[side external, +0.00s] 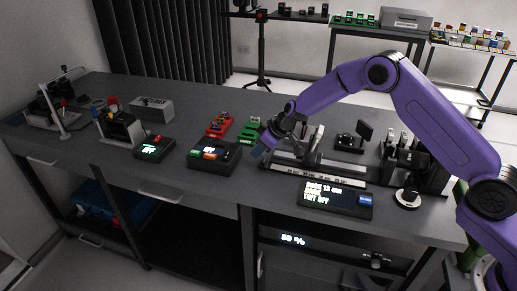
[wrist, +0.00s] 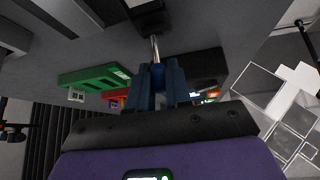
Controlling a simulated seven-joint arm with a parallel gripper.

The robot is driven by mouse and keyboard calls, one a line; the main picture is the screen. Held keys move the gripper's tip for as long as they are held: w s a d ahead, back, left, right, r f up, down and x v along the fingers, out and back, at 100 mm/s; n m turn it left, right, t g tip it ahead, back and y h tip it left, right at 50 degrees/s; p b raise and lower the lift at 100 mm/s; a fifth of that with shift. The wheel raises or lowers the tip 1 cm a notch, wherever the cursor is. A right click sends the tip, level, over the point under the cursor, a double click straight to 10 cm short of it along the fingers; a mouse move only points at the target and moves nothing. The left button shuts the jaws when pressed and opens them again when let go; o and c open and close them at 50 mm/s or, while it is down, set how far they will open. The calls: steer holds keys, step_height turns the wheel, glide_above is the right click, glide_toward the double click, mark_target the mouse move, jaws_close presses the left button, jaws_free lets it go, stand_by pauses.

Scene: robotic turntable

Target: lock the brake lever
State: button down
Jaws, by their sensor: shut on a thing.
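In the side external view my gripper (side external: 262,146) is low over the bench, at the left end of a dark rail unit with a white scale (side external: 300,175). In the wrist view my gripper (wrist: 160,80) has its two dark blue fingers on either side of a blue knob (wrist: 158,74). The knob is at the end of a thin metal rod (wrist: 154,48) that comes out of a black block (wrist: 149,18); this looks like the brake lever. My gripper is shut on it. In the side view the lever is hidden behind my fingers.
A display box (side external: 335,196) stands in front of the rail. A green tray (side external: 249,132) and a red tray (side external: 219,127) lie left of my gripper, behind a black button box (side external: 214,160). A black device (side external: 415,165) stands at the right. Bare bench shows at the back.

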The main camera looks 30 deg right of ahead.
steer(key=shift+s+r, duration=0.1)
steer(key=shift+s, duration=0.1)
stand_by(0.5)
steer(key=c, duration=1.1)
jaws_free()
steer(key=shift+d, duration=0.1)
steer(key=shift+d, duration=0.1)
steer(key=v, duration=1.7)
steer(key=shift+s+d, duration=0.15)
steer(key=shift+s, duration=0.2)
